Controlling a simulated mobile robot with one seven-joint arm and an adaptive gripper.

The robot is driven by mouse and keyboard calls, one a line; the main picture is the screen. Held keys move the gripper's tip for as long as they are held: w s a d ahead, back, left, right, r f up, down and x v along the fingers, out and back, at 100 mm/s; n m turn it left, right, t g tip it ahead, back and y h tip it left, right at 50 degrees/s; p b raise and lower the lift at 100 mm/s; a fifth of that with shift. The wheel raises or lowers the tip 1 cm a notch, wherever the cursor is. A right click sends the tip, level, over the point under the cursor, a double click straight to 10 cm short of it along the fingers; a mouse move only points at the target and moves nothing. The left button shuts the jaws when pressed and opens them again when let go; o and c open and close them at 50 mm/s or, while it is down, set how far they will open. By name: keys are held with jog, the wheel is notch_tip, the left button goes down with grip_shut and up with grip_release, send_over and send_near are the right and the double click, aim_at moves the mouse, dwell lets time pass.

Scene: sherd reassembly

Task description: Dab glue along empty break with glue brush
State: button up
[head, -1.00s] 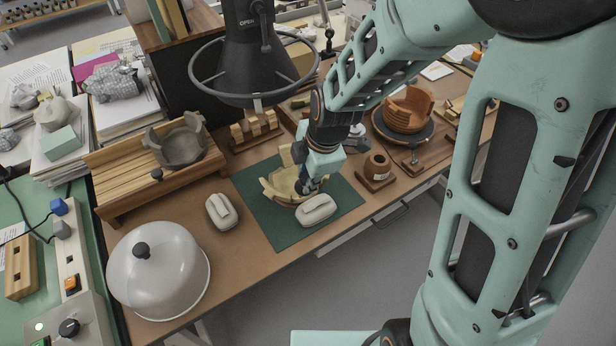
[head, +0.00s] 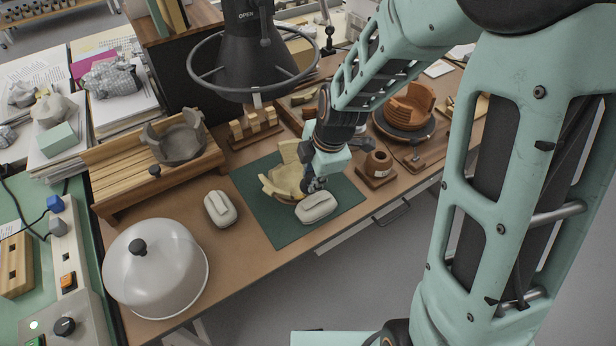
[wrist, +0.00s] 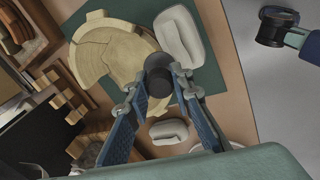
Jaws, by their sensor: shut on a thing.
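The cream vessel (head: 279,184) stands on the green mat (head: 262,218), with its rim broken and uneven. In the wrist view the vessel (wrist: 110,55) shows dark crack lines on its pale surface. My gripper (head: 315,184) is over the vessel's right side, close to the white pad in front. In the wrist view my gripper (wrist: 158,92) is shut on a dark, round-ended thing (wrist: 157,66), probably the glue brush seen end-on. The brush tip is hidden, so I cannot tell whether it touches the break.
White pads lie beside the vessel (head: 317,207) and left of the mat (head: 220,208). A brown pot in a wooden block (head: 378,163) stands right.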

jog(key=shift+w+d+r, duration=0.1)
jog(key=shift+w+d, duration=0.25)
jog(key=shift+w+d+f+b, duration=0.35)
jog(key=shift+d+f, duration=0.05)
jog(key=shift+d, duration=0.1)
jog(key=shift+w+d, duration=0.4)
jog(key=shift+w, duration=0.05)
jog(key=p+v, duration=0.6)
jog(key=v, duration=0.2)
jog(key=shift+a+r, duration=0.2)
jog(key=shift+r, duration=0.25)
jog(key=shift+w, duration=0.1)
jog(key=shift+d, duration=0.15)
dwell(0.5)
